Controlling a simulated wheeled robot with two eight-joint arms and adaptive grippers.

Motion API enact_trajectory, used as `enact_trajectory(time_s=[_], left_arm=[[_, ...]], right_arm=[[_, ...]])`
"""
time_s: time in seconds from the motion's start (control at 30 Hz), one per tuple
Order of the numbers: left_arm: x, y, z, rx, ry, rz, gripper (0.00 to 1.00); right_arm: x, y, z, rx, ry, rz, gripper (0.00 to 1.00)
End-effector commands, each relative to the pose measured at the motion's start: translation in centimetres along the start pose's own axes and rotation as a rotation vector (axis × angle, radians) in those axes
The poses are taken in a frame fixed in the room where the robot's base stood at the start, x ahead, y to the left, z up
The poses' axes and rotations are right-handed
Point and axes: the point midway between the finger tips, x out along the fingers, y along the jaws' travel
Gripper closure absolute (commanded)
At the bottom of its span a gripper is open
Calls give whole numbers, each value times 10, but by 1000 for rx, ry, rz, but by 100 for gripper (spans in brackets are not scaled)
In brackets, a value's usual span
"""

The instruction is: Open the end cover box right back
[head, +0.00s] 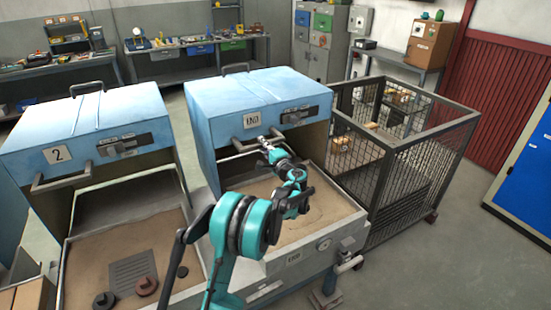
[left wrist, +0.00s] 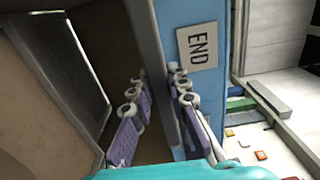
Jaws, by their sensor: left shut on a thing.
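The end cover (head: 232,98) is a blue box lid with an END label (head: 252,120). It stands raised over a sand-filled tray (head: 345,237), with its front open below the lid. My left gripper (head: 268,145) is at the lid's lower front edge, just below the label, near a bar handle (head: 239,147). The exact contact is partly hidden. My right gripper is not in view.
A similar blue box (head: 80,118) labelled 2 stands open at the left, with sand and small dark discs inside. A wire-mesh cage (head: 425,170) stands close on the right. Workbenches (head: 195,62) line the back. Floor at the lower right is clear.

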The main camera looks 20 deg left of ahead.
Motion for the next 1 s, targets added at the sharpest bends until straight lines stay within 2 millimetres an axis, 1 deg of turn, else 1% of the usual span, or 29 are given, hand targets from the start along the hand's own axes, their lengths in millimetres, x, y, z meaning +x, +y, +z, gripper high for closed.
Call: enact_trajectory(time_s=[0.03,0.1,0.2,0.3,0.4,0.6,0.93,0.97,1.0], left_arm=[[16,-1,1,1,-3,0,100],[34,-1,1,1,-3,0,100],[56,0,1,1,-3,0,100],[72,0,0,1,-1,0,100],[83,0,0,1,-1,1,100],[93,1,-1,1,1,1,100],[94,1,-1,0,1,1,100],[94,1,-1,0,1,1,81],[94,1,-1,0,1,1,71]], right_arm=[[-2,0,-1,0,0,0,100],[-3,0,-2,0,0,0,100],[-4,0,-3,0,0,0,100],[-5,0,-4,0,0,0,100],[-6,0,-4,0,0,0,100],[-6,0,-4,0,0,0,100],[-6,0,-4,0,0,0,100],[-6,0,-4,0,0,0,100],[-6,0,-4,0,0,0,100]])
